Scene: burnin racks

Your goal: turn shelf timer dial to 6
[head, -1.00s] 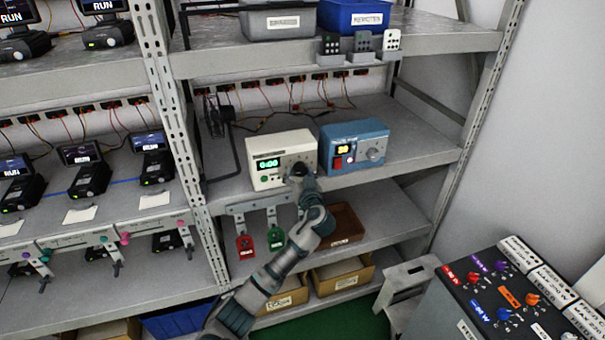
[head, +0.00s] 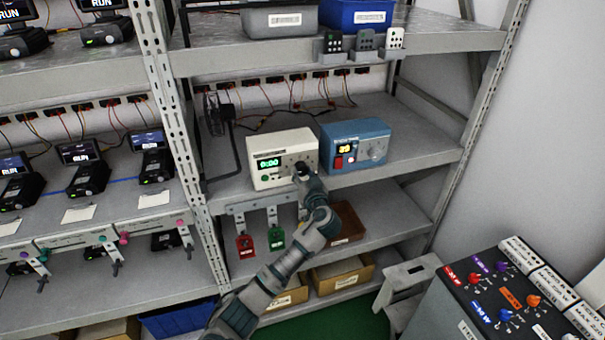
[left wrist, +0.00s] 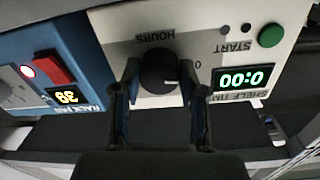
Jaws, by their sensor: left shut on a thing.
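The shelf timer is a cream box with a green 0:00 display (head: 268,162) on the middle shelf. In the left wrist view it appears upside down, with its black dial (left wrist: 158,72) under the word HOURS and a green START button (left wrist: 271,36). The dial has a white pointer mark, and a 0 is printed close to that mark. My left gripper (head: 301,171) is at the front of the timer, and in the left wrist view its two fingers (left wrist: 158,88) stand on either side of the dial, closed on it. My right gripper does not show.
A blue box (head: 354,146) with a yellow display, red switch and grey knob stands just right of the timer. Red and green tags (head: 276,238) hang below the shelf edge. A grey panel with coloured knobs (head: 505,290) stands at lower right.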

